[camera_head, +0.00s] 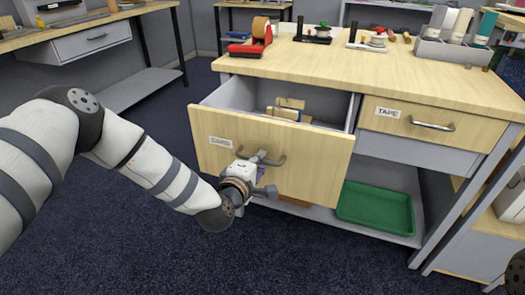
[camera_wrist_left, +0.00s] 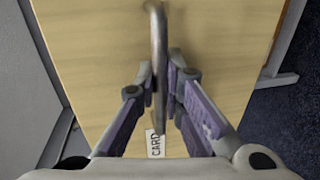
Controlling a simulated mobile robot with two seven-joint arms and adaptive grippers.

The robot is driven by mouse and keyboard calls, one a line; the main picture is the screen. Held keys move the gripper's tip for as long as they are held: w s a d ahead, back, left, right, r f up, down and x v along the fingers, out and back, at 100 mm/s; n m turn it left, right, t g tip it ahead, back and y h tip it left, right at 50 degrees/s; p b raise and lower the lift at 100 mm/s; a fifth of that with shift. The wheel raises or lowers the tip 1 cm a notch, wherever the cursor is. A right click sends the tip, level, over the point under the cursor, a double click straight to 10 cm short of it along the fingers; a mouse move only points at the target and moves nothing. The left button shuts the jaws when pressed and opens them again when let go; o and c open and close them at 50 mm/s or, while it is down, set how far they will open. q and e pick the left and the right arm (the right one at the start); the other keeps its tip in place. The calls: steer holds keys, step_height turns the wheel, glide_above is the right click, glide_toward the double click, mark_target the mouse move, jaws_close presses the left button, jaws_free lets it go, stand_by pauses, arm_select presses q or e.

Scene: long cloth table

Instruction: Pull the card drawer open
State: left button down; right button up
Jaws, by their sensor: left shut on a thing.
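The card drawer (camera_head: 310,172) has a light wood front and stands pulled out of the bench, its inside visible from above. Its label (camera_head: 220,142) is at the upper left of the front, and "CARD" reads on the label in the left wrist view (camera_wrist_left: 155,143). My left gripper (camera_head: 256,167) is at the drawer's grey bar handle (camera_head: 273,161). In the left wrist view the fingers (camera_wrist_left: 165,95) are shut on the handle (camera_wrist_left: 159,45), one on each side. A few tan pieces (camera_head: 288,106) lie in the drawer. My right gripper is not in view.
The tape drawer (camera_head: 413,122) to the right is closed. A green tray (camera_head: 375,209) sits on the shelf below. A red tape dispenser (camera_head: 252,40) and tools stand on the bench top (camera_head: 330,62). The dark floor (camera_head: 110,240) in front is clear.

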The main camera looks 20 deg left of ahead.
arm_select(q)
steer(key=shift+f+p+v, duration=0.2)
steer(key=shift+p+v, duration=0.1)
steer(key=shift+v, duration=0.7)
steer(key=shift+f+p+v, duration=0.2)
steer(key=shift+p+v, duration=0.1)
steer(key=shift+v, duration=0.7)
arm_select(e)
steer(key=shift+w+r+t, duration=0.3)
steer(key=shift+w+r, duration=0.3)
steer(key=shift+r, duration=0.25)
arm_select(q)
steer(key=shift+s, duration=0.1)
steer(key=c, duration=1.7)
jaws_free()
steer(key=shift+s, duration=0.1)
steer(key=v, duration=1.2)
